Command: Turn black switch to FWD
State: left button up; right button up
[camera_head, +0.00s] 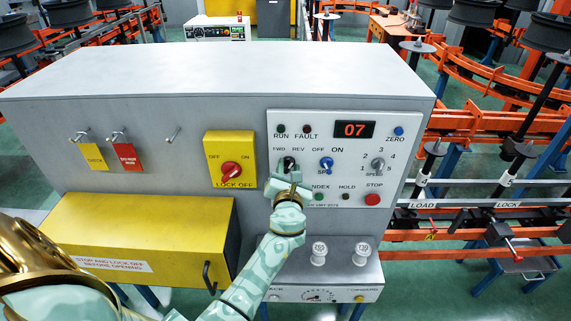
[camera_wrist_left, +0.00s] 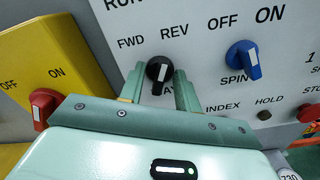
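The black switch (camera_head: 289,162) is a round knob on the white control panel, below the FWD and REV labels. In the left wrist view the black switch (camera_wrist_left: 160,69) shows between my fingers, its white mark pointing up and slightly right, nearer REV than FWD. My left gripper (camera_head: 288,181) is at the panel just below the switch. In the left wrist view the fingers of my left gripper (camera_wrist_left: 160,84) stand apart, one on each side of the knob; contact cannot be made out. The label under the knob is partly hidden. My right gripper is not in view.
A blue SPIN switch (camera_head: 326,164) sits right of the black one, with a SPEED knob (camera_head: 377,165) beyond. The red STOP button (camera_head: 372,199) is lower right. A yellow lock-off box (camera_head: 217,150) with a red knob is left of the panel.

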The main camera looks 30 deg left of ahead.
pick_arm(q)
jog(key=shift+s+d+r, duration=0.1)
jog(key=shift+d, duration=0.05)
jog(key=shift+c, duration=0.6)
grip_shut()
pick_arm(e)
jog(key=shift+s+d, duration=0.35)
